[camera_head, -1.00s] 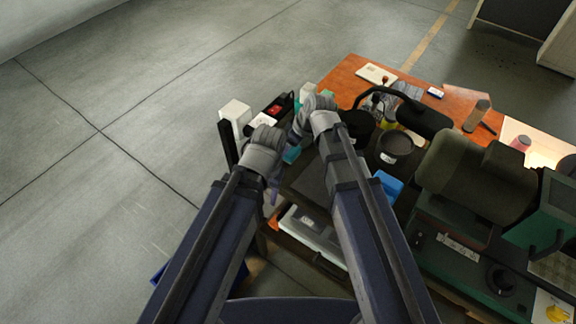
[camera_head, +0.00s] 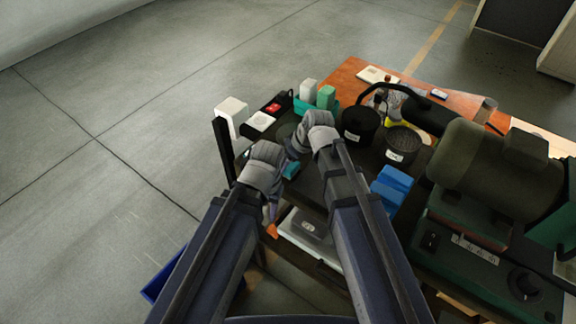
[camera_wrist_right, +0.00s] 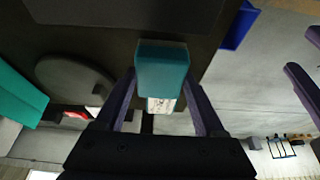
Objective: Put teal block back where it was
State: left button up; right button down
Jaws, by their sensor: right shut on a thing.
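The teal block (camera_wrist_right: 162,68) is between the two purple fingers of my right gripper (camera_wrist_right: 160,90), which is shut on it. In the head view the teal block (camera_head: 291,170) shows only in part, below the right gripper (camera_head: 291,156), over the dark table top. A white label shows at the block's lower end in the wrist view. My left gripper (camera_head: 271,210) is empty, just left of and nearer than the block. Its fingers (camera_wrist_right: 303,75) stand apart at the right edge of the wrist view. A teal tray (camera_head: 304,107) holds a white block and a green block.
A dark round pad (camera_wrist_right: 72,78) lies near the tray. A white box (camera_head: 231,110), black cans (camera_head: 360,124), a blue stack (camera_head: 391,186) and a green machine (camera_head: 475,270) stand around the arms. A blue bin (camera_head: 160,284) is below left.

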jog(key=shift+r, duration=0.1)
grip_release()
dwell(0.4)
jog(key=shift+s+d+r+p, duration=0.1)
jog(key=shift+r+p, duration=0.4)
jog(key=shift+p, duration=0.05)
jog(key=p+v, duration=1)
jog(key=v, duration=0.1)
